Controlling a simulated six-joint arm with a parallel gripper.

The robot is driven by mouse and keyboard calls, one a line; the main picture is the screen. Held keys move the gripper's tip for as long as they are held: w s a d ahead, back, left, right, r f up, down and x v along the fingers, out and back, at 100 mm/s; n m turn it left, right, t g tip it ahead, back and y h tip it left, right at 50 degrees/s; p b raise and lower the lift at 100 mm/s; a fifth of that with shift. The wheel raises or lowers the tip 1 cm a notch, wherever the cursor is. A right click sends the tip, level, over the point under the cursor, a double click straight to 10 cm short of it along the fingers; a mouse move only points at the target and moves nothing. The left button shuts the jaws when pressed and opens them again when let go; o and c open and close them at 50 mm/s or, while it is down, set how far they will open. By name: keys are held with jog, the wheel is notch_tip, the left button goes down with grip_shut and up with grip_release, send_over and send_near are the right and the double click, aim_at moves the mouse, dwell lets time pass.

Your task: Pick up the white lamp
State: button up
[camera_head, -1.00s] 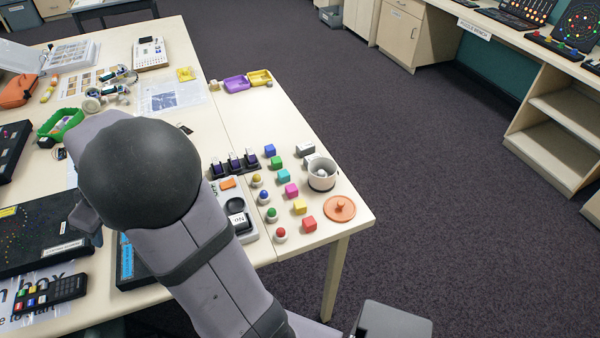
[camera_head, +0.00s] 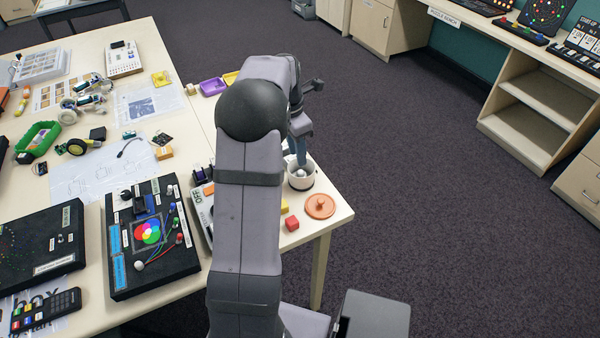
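A small round white thing, which looks like the white lamp (camera_head: 302,190), sits inside a white pot (camera_head: 303,183) near the right end of the table. My gripper (camera_head: 300,163) points down at the pot's back rim, just above or slightly inside the opening. Its fingers show only as a narrow bluish shape. I cannot tell whether they are apart or whether they touch the lamp.
An orange lid (camera_head: 319,206) lies in front of the pot. A red cube (camera_head: 292,223) and a yellow cube (camera_head: 284,206) stand near the arm. My arm hides the other cubes and lamps. Purple trays (camera_head: 212,86) lie behind.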

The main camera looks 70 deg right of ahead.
aim_at(300, 171)
jog(key=shift+s, duration=0.4)
jog(key=shift+d+f+p, duration=0.1)
jog(key=shift+f+p, duration=0.3)
jog(key=shift+f, duration=0.65)
jog(key=shift+f+p, duration=1.35)
jog(key=shift+f, duration=1.25)
jog(key=c, duration=0.7)
